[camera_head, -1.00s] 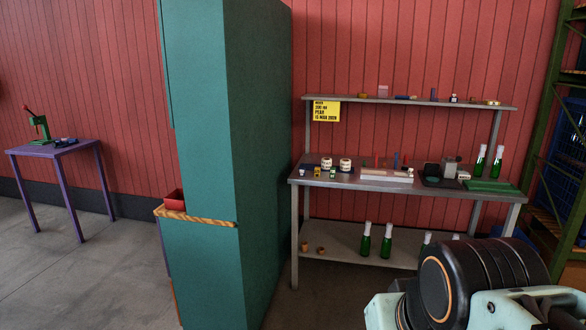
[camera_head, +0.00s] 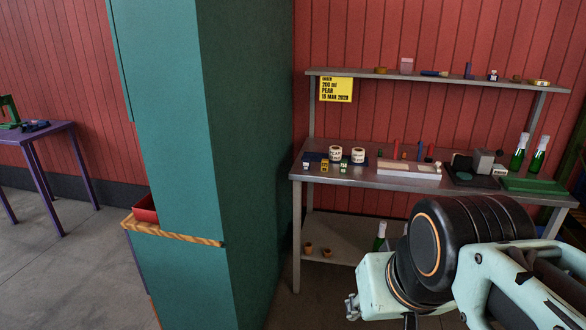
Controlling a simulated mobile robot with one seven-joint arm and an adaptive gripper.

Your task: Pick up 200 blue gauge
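I cannot read a 200 mark on any gauge. A small blue upright piece (camera_head: 421,149) stands on the metal workbench (camera_head: 325,175), by a white tray. Another blue upright piece (camera_head: 468,70) stands on the upper shelf (camera_head: 365,75). Either may be the blue gauge; I cannot tell which. My arm fills the lower right, in front of the bench and apart from these pieces. The fingers of my gripper are not visible.
A yellow sign (camera_head: 336,89) reading 200 ml PEAR hangs under the shelf. White-labelled rolls (camera_head: 336,154), a white tray (camera_head: 408,168), a green mat (camera_head: 540,187) and green bottles (camera_head: 519,152) are on the bench. A tall teal cabinet (camera_head: 170,130) stands at left; a purple table (camera_head: 45,133) lies beyond.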

